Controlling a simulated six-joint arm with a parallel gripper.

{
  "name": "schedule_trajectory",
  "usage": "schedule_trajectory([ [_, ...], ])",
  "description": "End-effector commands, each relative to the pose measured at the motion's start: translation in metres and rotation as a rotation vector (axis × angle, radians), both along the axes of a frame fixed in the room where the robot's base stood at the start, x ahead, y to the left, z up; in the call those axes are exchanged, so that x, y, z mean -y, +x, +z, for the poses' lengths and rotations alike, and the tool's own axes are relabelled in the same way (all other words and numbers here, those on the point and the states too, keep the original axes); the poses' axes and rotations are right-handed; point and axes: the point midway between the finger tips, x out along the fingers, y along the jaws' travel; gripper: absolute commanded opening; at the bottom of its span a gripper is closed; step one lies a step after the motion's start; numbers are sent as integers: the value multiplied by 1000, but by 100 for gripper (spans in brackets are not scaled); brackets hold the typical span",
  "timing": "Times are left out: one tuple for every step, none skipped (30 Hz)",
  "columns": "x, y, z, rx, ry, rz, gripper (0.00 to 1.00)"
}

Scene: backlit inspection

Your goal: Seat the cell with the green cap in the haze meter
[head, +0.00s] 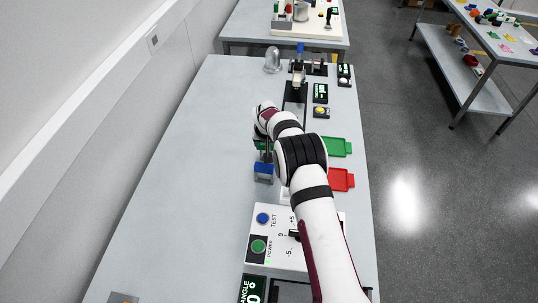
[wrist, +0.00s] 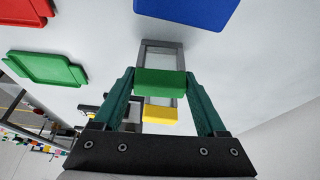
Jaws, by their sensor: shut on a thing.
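My gripper (wrist: 159,84) is shut on the cell with the green cap (wrist: 160,82), its teal fingers on either side of the cap. A grey-edged clear body (wrist: 161,45) shows beyond the cap. In the head view the green cap (head: 260,145) is partly hidden by my arm, over the left-middle of the table. A yellow cap (wrist: 160,114) shows below the green one in the wrist view. A black rail with a small instrument (head: 297,76) stands at the far end; I cannot tell whether it is the haze meter.
A blue-topped block (head: 263,169) stands just nearer than my gripper. A green tray (head: 338,147) and a red tray (head: 341,180) lie to the right. A white control box (head: 270,246) with TEST and POWER buttons is in front.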

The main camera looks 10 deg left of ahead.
Motion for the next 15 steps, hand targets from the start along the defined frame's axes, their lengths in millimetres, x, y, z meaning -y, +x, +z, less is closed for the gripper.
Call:
schedule_trajectory([
  [0, 0, 0, 1, 0, 0, 0],
  [0, 0, 0, 1, 0, 0, 0],
  [0, 0, 0, 1, 0, 0, 0],
  [0, 0, 0, 1, 0, 0, 0],
  [0, 0, 0, 1, 0, 0, 0],
  [0, 0, 1, 1, 0, 0, 0],
  [0, 0, 2, 1, 0, 0, 0],
  [0, 0, 4, 1, 0, 0, 0],
  [0, 0, 7, 1, 0, 0, 0],
  [0, 1, 10, 1, 0, 0, 0],
  [0, 1, 14, 2, 1, 0, 0],
  [0, 1, 19, 3, 1, 0, 0],
  [0, 1, 24, 3, 1, 0, 0],
  [0, 1, 30, 3, 1, -1, 0],
  [0, 1, 38, 3, 1, 0, 0],
])
